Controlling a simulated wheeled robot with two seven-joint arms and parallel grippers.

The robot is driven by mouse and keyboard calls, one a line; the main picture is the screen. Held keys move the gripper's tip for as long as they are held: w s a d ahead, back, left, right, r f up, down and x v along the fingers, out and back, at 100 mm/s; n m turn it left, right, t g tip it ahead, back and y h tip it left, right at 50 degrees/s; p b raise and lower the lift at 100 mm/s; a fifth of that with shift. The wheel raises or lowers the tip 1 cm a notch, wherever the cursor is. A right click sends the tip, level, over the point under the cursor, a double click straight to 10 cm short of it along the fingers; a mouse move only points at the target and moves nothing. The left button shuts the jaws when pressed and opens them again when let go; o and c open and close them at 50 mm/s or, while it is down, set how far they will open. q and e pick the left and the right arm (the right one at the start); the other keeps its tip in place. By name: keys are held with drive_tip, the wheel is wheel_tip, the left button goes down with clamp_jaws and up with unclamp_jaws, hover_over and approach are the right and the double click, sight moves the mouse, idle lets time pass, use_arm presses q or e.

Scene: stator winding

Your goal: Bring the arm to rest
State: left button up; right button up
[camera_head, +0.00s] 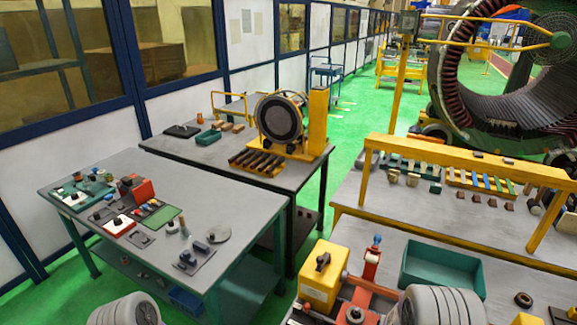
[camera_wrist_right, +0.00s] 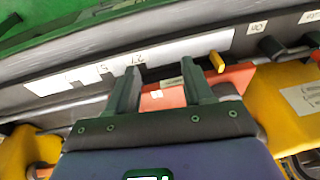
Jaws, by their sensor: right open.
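My right gripper (camera_wrist_right: 160,82) shows in the right wrist view, its two dark green fingers spread apart with no object held between them. Beyond the fingertips are an orange-red part (camera_wrist_right: 165,96) and a grey edge with a white label strip (camera_wrist_right: 130,66). I cannot tell whether the fingers touch anything. In the head view a grey ribbed arm link of mine (camera_head: 435,306) shows at the bottom, right of centre, and another (camera_head: 125,311) at the bottom left. Neither gripper can be made out in the head view. My left gripper is out of view.
A yellow box (camera_head: 323,272) and a red post (camera_head: 371,262) stand near the right arm link. A green tray (camera_head: 441,266) lies behind it. A yellow rail frame (camera_head: 470,158) spans the right bench. The left table (camera_head: 75,178) carries several small parts. Green floor (camera_head: 318,205) lies between benches.

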drive_tip(key=s+a+f+n+g+y+b, duration=0.1)
drive_tip(key=s+a+f+b, duration=0.2)
drive_tip(key=s+f, duration=0.35)
drive_tip(key=s+a+f+n+g+y+b, duration=0.1)
drive_tip(key=s+a+f+b, duration=0.25)
drive_tip(key=f, duration=0.55)
use_arm(q)
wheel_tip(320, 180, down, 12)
drive_tip(key=b, duration=0.3)
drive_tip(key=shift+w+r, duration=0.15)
use_arm(e)
drive_tip(key=s+a+f+n+y, duration=0.1)
drive_tip(key=s+a+f+y, duration=0.1)
drive_tip(key=s+a+f, duration=0.3)
drive_tip(key=s+a, duration=0.2)
drive_tip(key=a, duration=0.1)
drive_tip(key=shift+a+f+y, duration=0.25)
drive_tip(key=shift+a+y, duration=0.05)
